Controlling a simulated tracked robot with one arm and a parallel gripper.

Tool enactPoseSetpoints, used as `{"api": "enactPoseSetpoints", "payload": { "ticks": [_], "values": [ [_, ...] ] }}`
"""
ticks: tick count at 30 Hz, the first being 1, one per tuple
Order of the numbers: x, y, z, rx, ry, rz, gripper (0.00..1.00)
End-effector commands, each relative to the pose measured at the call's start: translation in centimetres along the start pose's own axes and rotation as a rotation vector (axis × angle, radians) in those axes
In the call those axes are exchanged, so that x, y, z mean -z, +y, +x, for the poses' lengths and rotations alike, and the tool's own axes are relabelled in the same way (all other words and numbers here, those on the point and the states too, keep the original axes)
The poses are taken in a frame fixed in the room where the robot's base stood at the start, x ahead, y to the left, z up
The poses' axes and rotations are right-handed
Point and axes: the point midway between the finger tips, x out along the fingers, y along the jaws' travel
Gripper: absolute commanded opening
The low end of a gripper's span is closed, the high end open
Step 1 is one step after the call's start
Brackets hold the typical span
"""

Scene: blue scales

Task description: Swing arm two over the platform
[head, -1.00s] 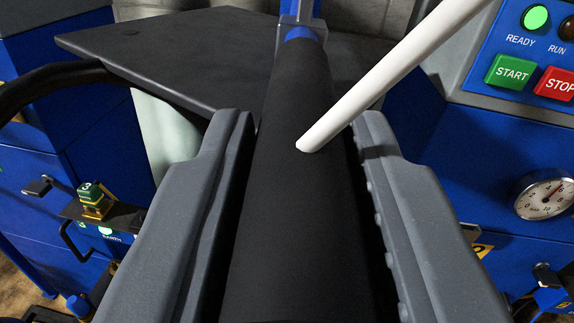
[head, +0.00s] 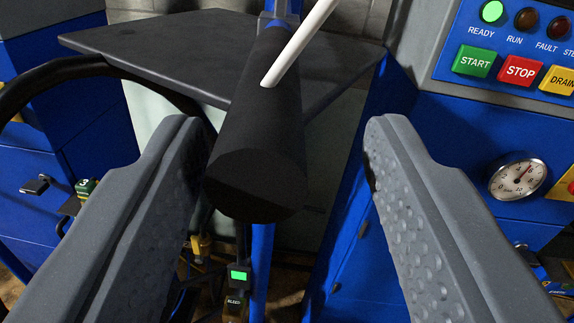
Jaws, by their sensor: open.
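A black cylindrical grip (head: 255,150) on a blue arm points toward me, its round end face showing. A white rod (head: 297,45) crosses in front of its upper part. My gripper (head: 285,128) is open. The grip's near end lies between the fingers, closer to the left finger, with a wide gap on the right. I cannot tell whether the left finger touches it. A dark flat platform (head: 150,50) lies behind, and the grip overlaps its right part in the picture. No number shows on the arm.
A blue panel at right has START (head: 475,62), STOP (head: 520,70) and DRAIN buttons, a lit green READY lamp (head: 491,12) and a round gauge (head: 518,179). A thick black hose (head: 45,80) curves at left. A green-lit device (head: 238,276) sits below the grip.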

Motion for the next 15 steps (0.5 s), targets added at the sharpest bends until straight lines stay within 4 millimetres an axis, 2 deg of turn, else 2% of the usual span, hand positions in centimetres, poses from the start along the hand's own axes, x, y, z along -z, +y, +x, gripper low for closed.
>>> {"api": "enactPoseSetpoints", "payload": {
  "ticks": [15],
  "values": [
    [0.2, 0.0, -8.0, -0.002, 0.004, 0.0, 0.45]
  ]
}}
